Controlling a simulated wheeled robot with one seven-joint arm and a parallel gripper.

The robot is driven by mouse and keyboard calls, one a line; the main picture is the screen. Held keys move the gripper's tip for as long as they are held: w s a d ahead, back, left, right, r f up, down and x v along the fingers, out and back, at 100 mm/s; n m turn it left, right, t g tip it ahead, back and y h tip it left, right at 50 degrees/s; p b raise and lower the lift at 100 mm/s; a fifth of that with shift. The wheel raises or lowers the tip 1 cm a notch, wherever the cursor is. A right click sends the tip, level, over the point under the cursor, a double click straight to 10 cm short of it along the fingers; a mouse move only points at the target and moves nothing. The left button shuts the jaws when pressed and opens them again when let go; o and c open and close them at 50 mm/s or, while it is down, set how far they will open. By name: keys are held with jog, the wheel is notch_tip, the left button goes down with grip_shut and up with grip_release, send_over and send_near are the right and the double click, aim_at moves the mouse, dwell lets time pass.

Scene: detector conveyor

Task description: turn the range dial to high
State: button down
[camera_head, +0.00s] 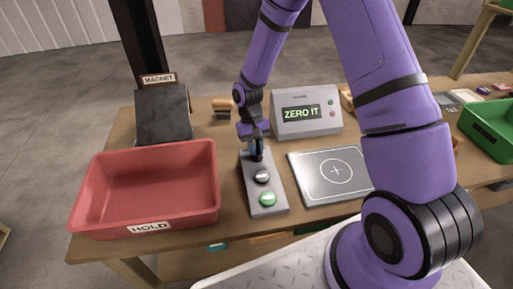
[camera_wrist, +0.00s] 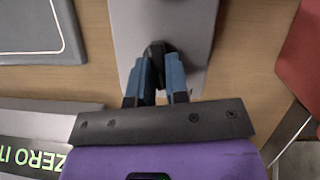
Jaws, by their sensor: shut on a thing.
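The range dial (camera_wrist: 157,50) is a small black knob on a grey control panel (camera_wrist: 190,18). My gripper (camera_wrist: 161,58) is shut on the dial from above, one blue finger on each side of it. In the head view my gripper (camera_head: 257,147) is at the far end of the panel (camera_head: 254,190), and the dial is mostly hidden under it. The dial's pointer and any range marks cannot be made out.
A red bin (camera_head: 150,232) labelled HOLD stands left of the panel. A silver plate (camera_head: 310,185) with a circled cross lies to its right. Behind are a dark block (camera_head: 163,112) under a MAGNET sign and a tan object (camera_head: 222,106). A green bin (camera_head: 487,139) stands far right.

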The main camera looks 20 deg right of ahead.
jog(key=n+h, duration=0.1)
jog(key=n, duration=0.2)
jog(key=n+t+h, duration=0.1)
jog(key=n, duration=0.3)
jog(key=shift+a, duration=0.2)
jog(key=shift+h, duration=0.3)
jog(key=c, duration=1.1)
grip_release()
jog(key=v, duration=1.1)
